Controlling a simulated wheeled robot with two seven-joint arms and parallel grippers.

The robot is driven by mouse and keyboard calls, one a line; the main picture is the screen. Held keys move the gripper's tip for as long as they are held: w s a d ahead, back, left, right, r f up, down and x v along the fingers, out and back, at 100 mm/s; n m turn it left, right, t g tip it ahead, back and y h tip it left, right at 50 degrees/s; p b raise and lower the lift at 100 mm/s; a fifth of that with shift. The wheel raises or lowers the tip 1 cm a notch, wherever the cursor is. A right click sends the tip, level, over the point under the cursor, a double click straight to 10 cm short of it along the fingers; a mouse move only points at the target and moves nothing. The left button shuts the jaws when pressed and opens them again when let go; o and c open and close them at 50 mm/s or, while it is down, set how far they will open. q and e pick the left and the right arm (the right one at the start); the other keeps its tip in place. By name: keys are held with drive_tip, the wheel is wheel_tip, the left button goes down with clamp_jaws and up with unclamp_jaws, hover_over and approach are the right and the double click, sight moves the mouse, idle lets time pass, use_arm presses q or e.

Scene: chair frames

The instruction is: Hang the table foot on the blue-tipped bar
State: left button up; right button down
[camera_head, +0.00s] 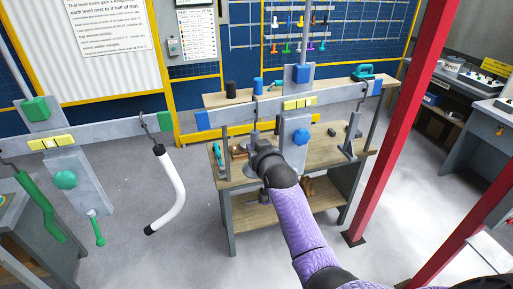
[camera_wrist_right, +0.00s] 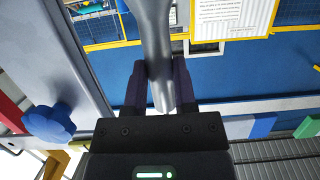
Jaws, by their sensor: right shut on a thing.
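The blue-tipped bar (camera_head: 318,99) is a grey beam in the head view, with a blue block at each end and a yellow block at its middle. It slopes slightly up to the right. Its left blue tip (camera_wrist_right: 263,125) seems to show at the right of the wrist view. My right gripper (camera_head: 258,142) is below the bar's left half. In the wrist view, my right gripper (camera_wrist_right: 160,85) is shut on a smooth grey rod (camera_wrist_right: 152,35), seemingly the table foot, which extends up out of frame. Whether it touches a hook is hidden. My left gripper is out of view.
A second grey beam (camera_head: 92,131) stands left, with a white curved piece (camera_head: 172,190) and a green piece (camera_head: 40,207) hanging from it. A wooden workbench (camera_head: 328,160) stands below the blue-tipped bar. A red post (camera_head: 400,110) rises at right. Grey floor is open at centre left.

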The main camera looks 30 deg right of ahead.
drive_tip(key=shift+f, duration=0.35)
drive_tip(key=shift+c, duration=1.7)
unclamp_jaws()
drive_tip(key=p+v, duration=0.8)
